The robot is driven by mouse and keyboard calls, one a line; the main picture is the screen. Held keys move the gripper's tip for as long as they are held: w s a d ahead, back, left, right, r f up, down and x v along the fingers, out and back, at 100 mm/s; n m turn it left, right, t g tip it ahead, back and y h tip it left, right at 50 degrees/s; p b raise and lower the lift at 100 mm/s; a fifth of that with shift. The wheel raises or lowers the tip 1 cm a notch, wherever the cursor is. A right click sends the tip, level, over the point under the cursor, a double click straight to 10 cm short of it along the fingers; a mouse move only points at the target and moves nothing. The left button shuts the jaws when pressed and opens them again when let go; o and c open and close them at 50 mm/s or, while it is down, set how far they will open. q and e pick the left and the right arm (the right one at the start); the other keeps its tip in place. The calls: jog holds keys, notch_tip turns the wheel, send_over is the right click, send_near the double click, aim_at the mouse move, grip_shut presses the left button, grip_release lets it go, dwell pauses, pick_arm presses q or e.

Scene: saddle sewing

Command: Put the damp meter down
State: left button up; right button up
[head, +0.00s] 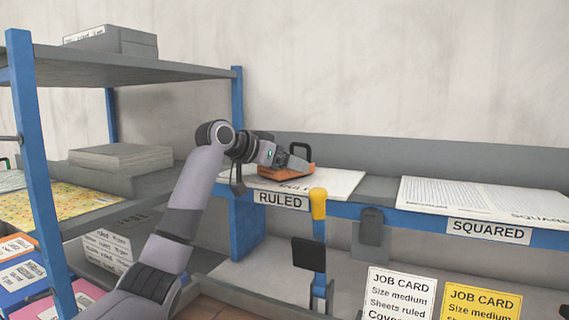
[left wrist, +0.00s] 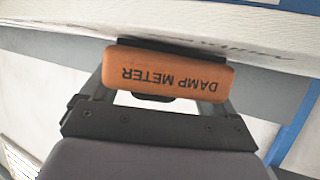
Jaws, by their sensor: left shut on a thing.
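The damp meter (head: 286,172) is an orange block at the left part of the shelf bench, over the ruled paper stack (head: 335,183). In the left wrist view the damp meter (left wrist: 170,75) shows its lettering upside down. My left gripper also shows in the head view (head: 285,158), reaching in from the left. The meter is on or just above the paper; I cannot tell if it touches. My right gripper is not in view.
The squared paper stack (head: 480,197) lies to the right on the same bench. A yellow-topped tool (head: 318,204) stands at the bench's front edge. Job cards (head: 400,294) stand below. A blue-posted rack (head: 40,170) with paper and boxes is at left.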

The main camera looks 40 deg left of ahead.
pick_arm(q)
jog(key=shift+f, duration=0.1)
jog(key=o, duration=0.9)
jog(key=shift+o, duration=0.2)
jog(key=b+v, duration=0.2)
jog(key=v, duration=1)
